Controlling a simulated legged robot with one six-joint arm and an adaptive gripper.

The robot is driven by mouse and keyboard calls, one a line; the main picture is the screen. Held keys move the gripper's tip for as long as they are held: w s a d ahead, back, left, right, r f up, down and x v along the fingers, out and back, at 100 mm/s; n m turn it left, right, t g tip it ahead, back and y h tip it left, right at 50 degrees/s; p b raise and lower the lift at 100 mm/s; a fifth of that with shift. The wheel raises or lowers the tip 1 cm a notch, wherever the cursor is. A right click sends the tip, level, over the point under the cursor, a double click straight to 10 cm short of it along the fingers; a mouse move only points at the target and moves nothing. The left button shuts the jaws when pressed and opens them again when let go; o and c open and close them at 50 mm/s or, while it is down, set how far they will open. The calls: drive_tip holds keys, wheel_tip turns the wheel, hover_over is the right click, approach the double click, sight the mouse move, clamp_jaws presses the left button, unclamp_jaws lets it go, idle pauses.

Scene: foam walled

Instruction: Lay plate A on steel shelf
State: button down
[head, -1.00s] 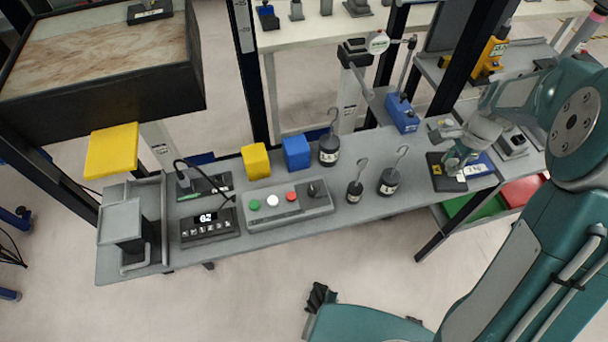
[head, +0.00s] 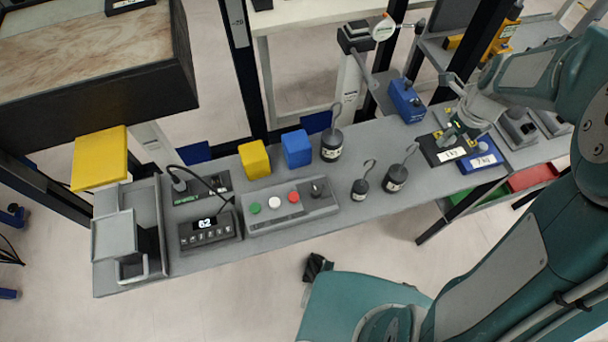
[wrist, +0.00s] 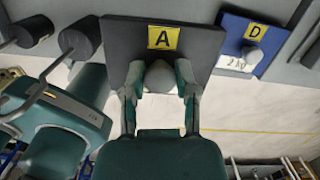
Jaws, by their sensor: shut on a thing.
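Plate A (wrist: 128,40) is a dark square plate with a yellow "A" label and a round grey knob. My gripper (wrist: 160,78) is shut on the knob in the wrist view. In the head view the dark plate (head: 432,153) with a white "1 kg" label is at the right of the long grey bench, my gripper (head: 460,128) above it. I cannot tell whether its underside touches the bench. The grey metal bench top (head: 330,222) shows in the head view; which surface is the steel shelf is not clear.
Blue plate D (wrist: 236,60) lies right beside plate A. Hooked weights (head: 396,178), a button box (head: 290,208), yellow (head: 254,159) and blue (head: 297,148) cubes, and a blue device (head: 407,102) stand on the bench. A bare strip lies between the weights and the plates.

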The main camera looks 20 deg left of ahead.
drive_tip(key=shift+a+r, duration=0.1)
drive_tip(key=shift+a, duration=0.05)
wheel_tip(320, 180, down, 10)
drive_tip(key=shift+f, duration=0.1)
idle(0.6)
drive_tip(key=shift+c, duration=1.9)
unclamp_jaws()
